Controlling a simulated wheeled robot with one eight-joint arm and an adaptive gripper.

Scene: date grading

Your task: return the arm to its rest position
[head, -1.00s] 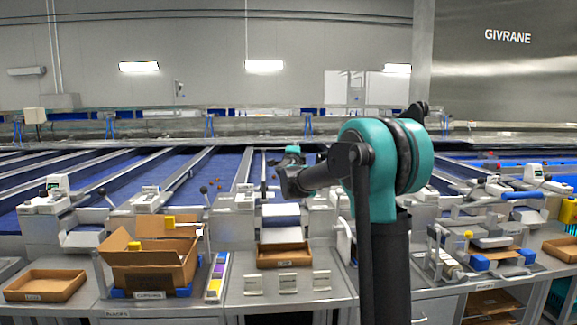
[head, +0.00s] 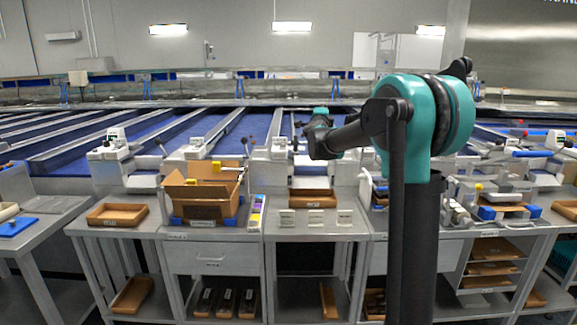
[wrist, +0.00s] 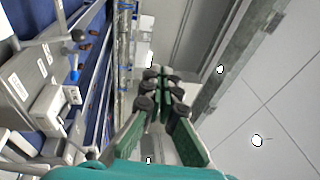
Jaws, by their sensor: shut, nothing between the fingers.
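My arm stands at right of centre in the head view, a dark upright column with a teal elbow joint. Its black forearm extends to the left and away from me, above the benches. My gripper (head: 320,113) is at its far end, small and partly hidden by the wrist. In the wrist view my gripper (wrist: 158,72) shows two green fingers with black joints, their tips together and nothing between them. It is in free air, apart from the equipment.
Grey benches hold an open cardboard box (head: 201,204), a shallow brown tray (head: 117,222) at left and another tray (head: 312,203) near centre. Blue conveyor lanes (head: 165,132) run behind. White machines line the benches' back edge. The air around the forearm looks clear.

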